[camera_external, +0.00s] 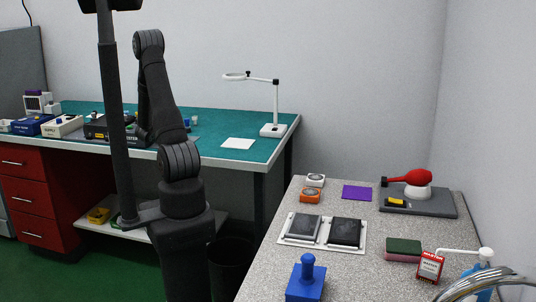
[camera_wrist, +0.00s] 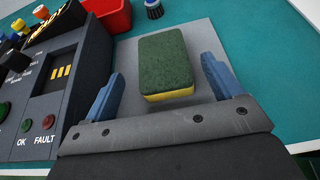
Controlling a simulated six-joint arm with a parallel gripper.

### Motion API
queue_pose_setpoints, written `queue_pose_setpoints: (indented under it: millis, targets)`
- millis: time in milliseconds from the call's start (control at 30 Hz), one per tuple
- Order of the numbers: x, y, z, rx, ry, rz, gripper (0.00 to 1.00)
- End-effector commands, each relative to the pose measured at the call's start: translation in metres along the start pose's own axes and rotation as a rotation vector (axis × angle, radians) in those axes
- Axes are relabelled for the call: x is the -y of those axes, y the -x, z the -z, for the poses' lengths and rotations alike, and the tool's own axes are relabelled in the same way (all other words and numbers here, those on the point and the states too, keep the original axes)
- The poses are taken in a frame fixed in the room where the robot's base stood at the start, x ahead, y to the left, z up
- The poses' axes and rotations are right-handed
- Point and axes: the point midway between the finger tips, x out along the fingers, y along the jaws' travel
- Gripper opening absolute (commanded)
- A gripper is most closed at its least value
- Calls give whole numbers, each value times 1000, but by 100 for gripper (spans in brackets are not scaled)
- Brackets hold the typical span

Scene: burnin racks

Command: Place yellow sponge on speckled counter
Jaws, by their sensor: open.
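In the wrist view, a sponge (camera_wrist: 166,68) with a dark green top and a yellow lower layer lies on a grey mat (camera_wrist: 196,40). My gripper (camera_wrist: 162,70) is open, with one blue finger on each side of the sponge and a visible gap at each side. I cannot tell exactly how high the fingers are above the mat. In the external view, my arm hides the sponge and most of the gripper. The speckled counter (camera_external: 390,285) stands at the right in that view.
A test box with buttons (camera_wrist: 50,85) stands left of the gripper, and a red bin (camera_wrist: 108,14) lies beyond. The counter holds a black-pad tray (camera_external: 322,231), a green-topped block (camera_external: 403,250), a blue stamp-like object (camera_external: 306,281) and a red tool stand (camera_external: 418,200). Bare patches lie between them.

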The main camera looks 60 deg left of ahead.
Motion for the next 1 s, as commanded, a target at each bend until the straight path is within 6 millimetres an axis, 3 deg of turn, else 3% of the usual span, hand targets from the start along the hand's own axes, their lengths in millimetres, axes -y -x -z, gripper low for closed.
queue_pose_setpoints:
  millis: [233, 500, 733, 1000]
  targets:
    - [2, -16, 0, 0, 0, 3, 85]
    - [4, -54, 1, 0, 0, 2, 85]
    - [3, -57, 0, 1, 0, 0, 85]
    - [3, -56, 1, 1, 0, 0, 38]
